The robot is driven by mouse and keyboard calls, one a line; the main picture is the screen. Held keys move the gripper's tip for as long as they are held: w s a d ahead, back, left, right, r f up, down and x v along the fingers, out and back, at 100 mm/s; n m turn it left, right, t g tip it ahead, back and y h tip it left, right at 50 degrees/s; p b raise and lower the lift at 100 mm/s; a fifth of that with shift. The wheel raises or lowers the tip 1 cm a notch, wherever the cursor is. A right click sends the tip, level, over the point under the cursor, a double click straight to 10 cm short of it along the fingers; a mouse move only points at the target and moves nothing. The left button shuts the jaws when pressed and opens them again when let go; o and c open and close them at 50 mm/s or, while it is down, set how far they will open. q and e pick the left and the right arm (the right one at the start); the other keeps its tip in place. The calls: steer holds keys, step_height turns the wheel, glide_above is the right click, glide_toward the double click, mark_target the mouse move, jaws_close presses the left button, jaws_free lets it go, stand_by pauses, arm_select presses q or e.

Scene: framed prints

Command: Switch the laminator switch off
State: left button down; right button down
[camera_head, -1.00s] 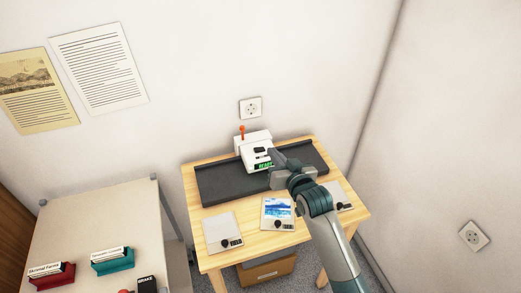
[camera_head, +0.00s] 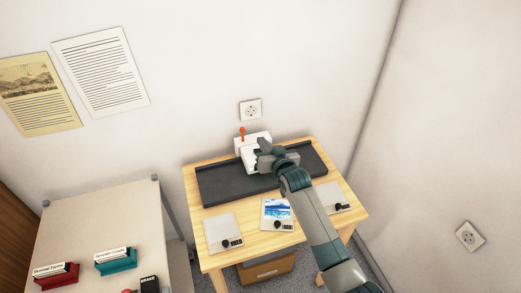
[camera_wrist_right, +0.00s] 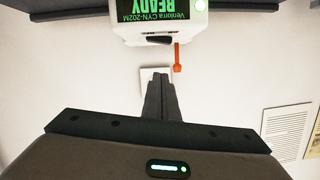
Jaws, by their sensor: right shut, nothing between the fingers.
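The white laminator (camera_head: 246,147) stands at the back of the table with an orange lever (camera_head: 242,131) on its left. My right gripper (camera_head: 263,145) is over its front right part and hides the display and dark switch in the head view. In the right wrist view the laminator (camera_wrist_right: 135,25) appears upside down at the top, with a green READY display (camera_wrist_right: 150,10) and a dark switch-like piece (camera_wrist_right: 155,39). There the right gripper (camera_wrist_right: 158,76) has its fingers together and empty, with a visible gap to the laminator. My left gripper is out of view.
The laminator sits at a long dark tray (camera_head: 225,190) on a wooden table (camera_head: 190,178). Several small panels with black knobs, one bearing a blue picture (camera_head: 276,208), line the table's front. A wall socket (camera_head: 251,109) is behind. A grey cabinet (camera_head: 90,215) stands left.

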mark_target(260, 151)
steer(key=f, duration=0.1)
steer(key=f+p, duration=0.1)
steer(key=shift+w+a+f, duration=0.25)
steer(key=shift+a+f, duration=0.1)
steer(key=shift+a, duration=0.05)
steer(key=shift+s+a+f, duration=0.1)
steer(key=shift+f, duration=0.6)
